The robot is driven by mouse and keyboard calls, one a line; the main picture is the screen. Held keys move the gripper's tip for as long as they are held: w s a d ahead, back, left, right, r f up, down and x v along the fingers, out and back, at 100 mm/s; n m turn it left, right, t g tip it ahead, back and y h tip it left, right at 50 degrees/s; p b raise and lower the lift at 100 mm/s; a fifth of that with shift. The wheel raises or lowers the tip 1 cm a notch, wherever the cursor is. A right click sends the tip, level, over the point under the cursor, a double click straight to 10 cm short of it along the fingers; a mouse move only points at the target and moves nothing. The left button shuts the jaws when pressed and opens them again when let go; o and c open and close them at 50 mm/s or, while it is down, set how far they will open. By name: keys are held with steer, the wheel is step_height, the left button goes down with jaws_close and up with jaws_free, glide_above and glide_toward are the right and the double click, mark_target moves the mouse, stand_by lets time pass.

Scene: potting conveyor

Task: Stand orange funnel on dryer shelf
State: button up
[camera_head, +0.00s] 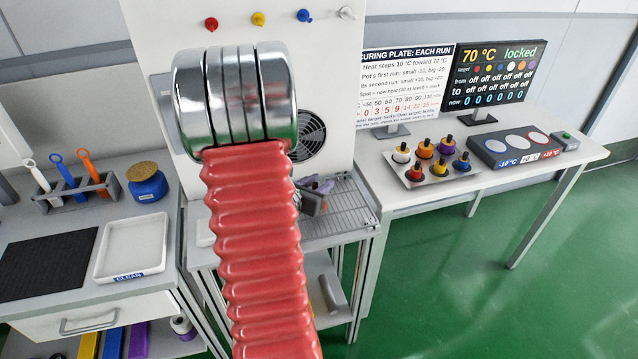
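No orange funnel can be made out; part of the scene is hidden behind my red ribbed arm. A wire shelf (350,212) sits in front of a tall white panel with a round fan grille (309,137), which appears to be the dryer. My gripper (318,192) seems to be the small dark grey part with purplish pieces just right of my arm, over the left of the shelf. It is mostly hidden, so I cannot tell whether it is open or holds anything. The right part of the wire shelf looks bare.
At left, a rack (75,192) holds white, blue and orange-handled tools, beside a blue corked jar (147,184), a white tray (133,246) and a black mat (45,266). At right stand a tray of small pots (411,178), a three-disc plate (520,146) and two displays (497,82).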

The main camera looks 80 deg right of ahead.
mark_target(314, 187)
steer(key=shift+a+r, duration=0.1)
steer(key=shift+v, duration=3.7)
steer(key=shift+w+r, duration=0.1)
steer(key=shift+r, duration=0.05)
steer(key=w+a+r+m+t+y, duration=0.3)
steer(key=w+a+r+m+y, duration=0.1)
steer(key=a, duration=1.2)
steer(key=w+a+r+m+t+y, duration=0.3)
steer(key=w+a+r+m+y, duration=0.1)
steer(key=a, duration=1.2)
steer(key=w+a+r+m+t+y, duration=0.3)
steer(key=w+a+m, duration=0.4)
steer(key=a, duration=1)
steer(key=r+y, duration=0.1)
steer(key=y, duration=0.1)
steer(key=shift+w+r+y, duration=0.3)
steer(key=shift+w+r, duration=0.05)
steer(key=shift+r, duration=0.05)
